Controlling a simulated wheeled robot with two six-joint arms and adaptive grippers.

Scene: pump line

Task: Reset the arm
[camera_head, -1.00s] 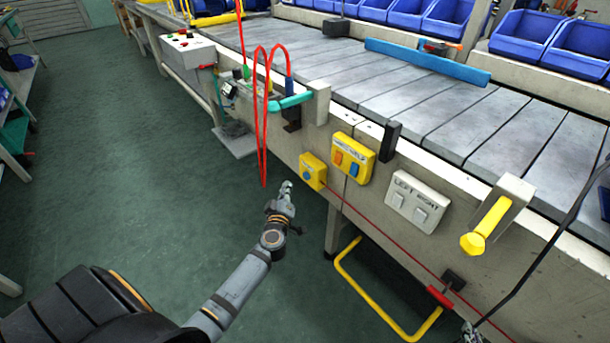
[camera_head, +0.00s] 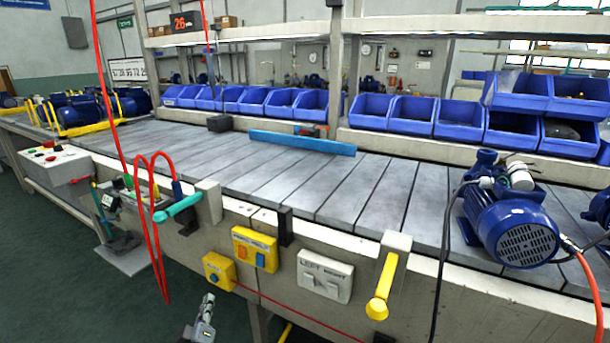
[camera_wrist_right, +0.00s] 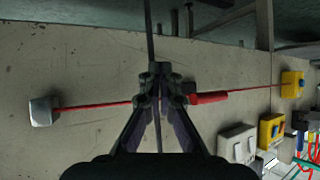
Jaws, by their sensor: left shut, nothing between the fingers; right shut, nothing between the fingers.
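My left gripper (camera_head: 206,308) shows at the bottom of the head view, shut and empty. It hangs in front of the line's side panel, below the small yellow box with a blue button (camera_head: 219,270), and appears to touch nothing. My right gripper (camera_wrist_right: 160,82) shows in the right wrist view, shut and empty. It points at the pale side panel (camera_wrist_right: 95,85). A red pull cord (camera_wrist_right: 90,105) with a red handle (camera_wrist_right: 208,98) runs across that panel beside the fingertips. A dark cable passes behind the fingertips.
A blue pump (camera_head: 515,225) stands on the slatted conveyor (camera_head: 320,185) at the right. A yellow handle (camera_head: 383,287) and a LEFT/RIGHT switch box (camera_head: 325,276) stick out from the front. A red hose (camera_head: 158,230) hangs at the left. Blue bins (camera_head: 405,113) line the back.

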